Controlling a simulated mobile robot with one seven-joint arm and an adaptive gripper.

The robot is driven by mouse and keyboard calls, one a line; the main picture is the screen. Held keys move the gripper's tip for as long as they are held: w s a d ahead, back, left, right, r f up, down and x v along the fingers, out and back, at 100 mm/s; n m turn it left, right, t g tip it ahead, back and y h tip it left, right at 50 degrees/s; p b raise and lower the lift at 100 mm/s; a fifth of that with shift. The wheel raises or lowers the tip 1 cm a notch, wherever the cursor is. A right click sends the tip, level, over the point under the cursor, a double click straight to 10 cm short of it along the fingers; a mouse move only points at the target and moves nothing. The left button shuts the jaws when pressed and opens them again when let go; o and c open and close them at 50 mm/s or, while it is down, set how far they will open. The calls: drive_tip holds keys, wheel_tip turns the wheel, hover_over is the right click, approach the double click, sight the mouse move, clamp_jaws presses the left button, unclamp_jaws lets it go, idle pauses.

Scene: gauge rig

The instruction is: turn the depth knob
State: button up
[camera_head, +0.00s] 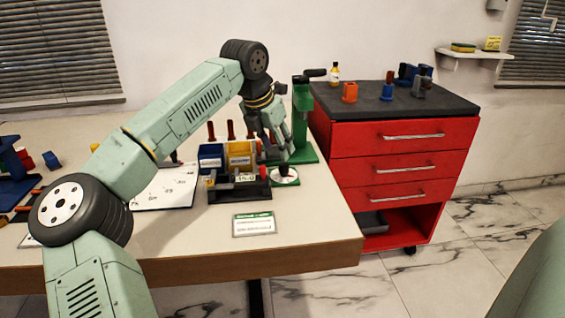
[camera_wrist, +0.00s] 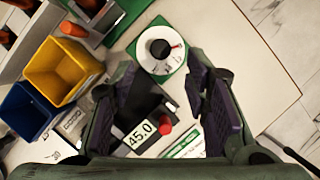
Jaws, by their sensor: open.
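A round white dial with a black knob (camera_wrist: 159,48) in its centre and a red mark at its edge sits on a green plate. The dial (camera_head: 284,176) also shows at the table's right side in the head view. I cannot read a label naming it as the depth knob. A dark gauge block has a display (camera_wrist: 141,133) reading 45.0 and a red knob (camera_wrist: 165,125). My gripper (camera_wrist: 163,80) is open and empty, pointing down, with its fingers apart. The dial appears just beyond the fingertips, between their lines. In the head view my gripper (camera_head: 281,148) hangs above and behind the dial.
A green stand (camera_head: 303,110) with a dark handle rises close behind my gripper. Blue (camera_head: 210,157) and yellow (camera_head: 240,155) bins stand to the left. A green-edged card (camera_head: 254,224) lies in front. A red drawer cabinet (camera_head: 400,160) stands right of the table.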

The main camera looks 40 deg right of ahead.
sight(283, 164)
drive_tip(key=x, duration=0.7)
drive_tip(key=shift+c, duration=0.4)
drive_tip(key=shift+p, duration=0.3)
clamp_jaws()
